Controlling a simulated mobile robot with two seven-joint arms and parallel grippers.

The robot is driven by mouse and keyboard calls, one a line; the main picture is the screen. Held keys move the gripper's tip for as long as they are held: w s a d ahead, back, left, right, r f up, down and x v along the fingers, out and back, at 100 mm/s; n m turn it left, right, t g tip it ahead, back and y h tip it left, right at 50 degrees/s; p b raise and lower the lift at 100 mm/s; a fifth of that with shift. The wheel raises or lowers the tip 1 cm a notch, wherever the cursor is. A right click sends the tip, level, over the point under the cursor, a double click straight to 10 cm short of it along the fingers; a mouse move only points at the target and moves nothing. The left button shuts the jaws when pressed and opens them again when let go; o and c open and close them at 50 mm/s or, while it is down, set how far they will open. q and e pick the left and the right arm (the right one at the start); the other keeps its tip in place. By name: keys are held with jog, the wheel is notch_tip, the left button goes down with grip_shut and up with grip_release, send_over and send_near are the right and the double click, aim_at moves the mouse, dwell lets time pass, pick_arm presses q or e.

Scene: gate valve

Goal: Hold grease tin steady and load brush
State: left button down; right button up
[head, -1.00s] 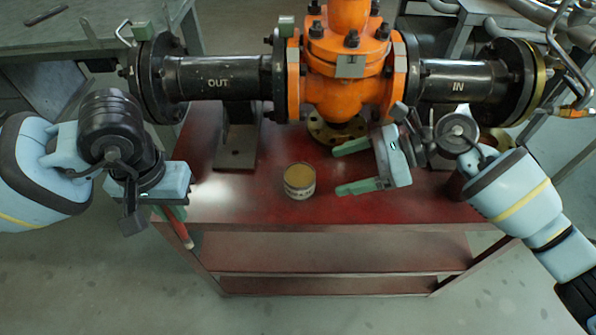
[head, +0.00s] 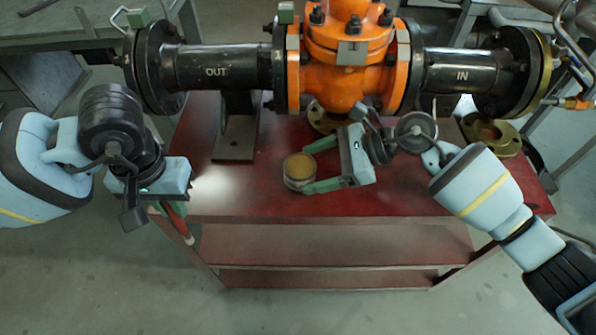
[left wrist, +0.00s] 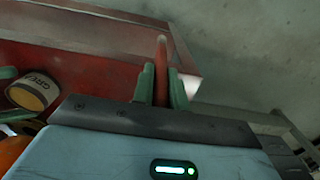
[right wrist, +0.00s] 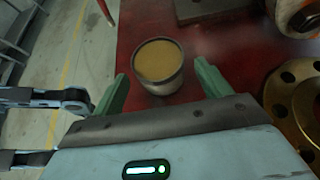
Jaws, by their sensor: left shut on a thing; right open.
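The grease tin (head: 298,172), a short round can full of yellow-brown grease, stands upright on the red bench top. My right gripper (head: 310,168) is open, with its green fingertips on either side of the tin. The right wrist view shows the tin (right wrist: 158,80) between the fingers, with a gap at each side. My left gripper (head: 163,207) is shut on the red handle of the brush (head: 178,226), beyond the bench's left front edge. The handle also shows between the fingers in the left wrist view (left wrist: 161,75). The brush's bristles cannot be made out.
The orange gate valve (head: 345,80) and its black pipes span the back of the red bench (head: 235,195). A brass flange ring (head: 490,135) lies at the right of the bench. A grey workbench (head: 60,40) stands at the back left. The bench front around the tin is clear.

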jog(key=shift+b+x, duration=0.35)
jog(key=shift+x, duration=1)
jog(key=c, duration=0.7)
